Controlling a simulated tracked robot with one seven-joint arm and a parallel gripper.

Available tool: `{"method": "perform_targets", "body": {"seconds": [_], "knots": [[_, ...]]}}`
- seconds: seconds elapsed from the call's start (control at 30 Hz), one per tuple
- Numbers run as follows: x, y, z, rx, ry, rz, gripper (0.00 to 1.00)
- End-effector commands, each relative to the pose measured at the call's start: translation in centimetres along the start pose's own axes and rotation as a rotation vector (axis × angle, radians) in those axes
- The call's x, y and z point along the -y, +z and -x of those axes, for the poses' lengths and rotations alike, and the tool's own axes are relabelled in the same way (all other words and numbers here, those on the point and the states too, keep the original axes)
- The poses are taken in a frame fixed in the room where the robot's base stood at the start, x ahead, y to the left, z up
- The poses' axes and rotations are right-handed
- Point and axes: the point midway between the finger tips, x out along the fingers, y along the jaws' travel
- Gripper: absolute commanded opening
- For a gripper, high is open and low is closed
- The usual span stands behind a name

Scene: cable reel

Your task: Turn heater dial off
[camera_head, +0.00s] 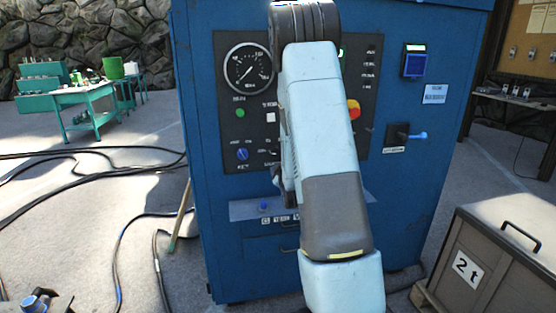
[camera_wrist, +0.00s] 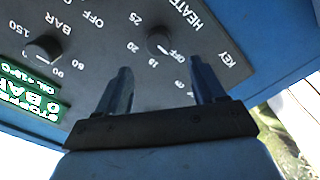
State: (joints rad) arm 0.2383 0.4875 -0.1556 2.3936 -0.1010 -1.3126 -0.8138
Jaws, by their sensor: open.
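The heater dial (camera_wrist: 159,41) is a dark round knob on the grey control panel (camera_wrist: 235,55) in the wrist view, with "HEATER", "OFF" and number marks around it. Which mark its pointer is on is not clear. My gripper (camera_wrist: 161,66) is open and empty, its two dark fingers spread either side of the dial's line in the picture. Whether the fingers touch the panel cannot be told. In the head view my arm covers the dial and the gripper.
A second dial marked "BAR" (camera_wrist: 44,48) and a green display (camera_wrist: 30,95) are left of the heater dial. The blue cabinet (camera_head: 205,200) carries a gauge (camera_head: 248,66), a blue key knob (camera_head: 242,154) and a red-yellow switch (camera_head: 353,109). A crate (camera_head: 500,245) stands at right.

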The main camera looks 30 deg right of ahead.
Motion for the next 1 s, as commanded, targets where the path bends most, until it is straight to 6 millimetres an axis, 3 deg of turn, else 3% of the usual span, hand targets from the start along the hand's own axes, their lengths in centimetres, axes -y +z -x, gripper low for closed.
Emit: {"method": "perform_targets", "body": {"seconds": [0.1,0.33,1.0], "knots": [[0.0,0.0,2.0,0.001,-0.001,0.0,0.69],[0.0,0.0,4.1,0.0,0.001,0.0,0.69],[-0.1,-0.2,4.4,0.003,-0.005,-0.007,0.69]]}}
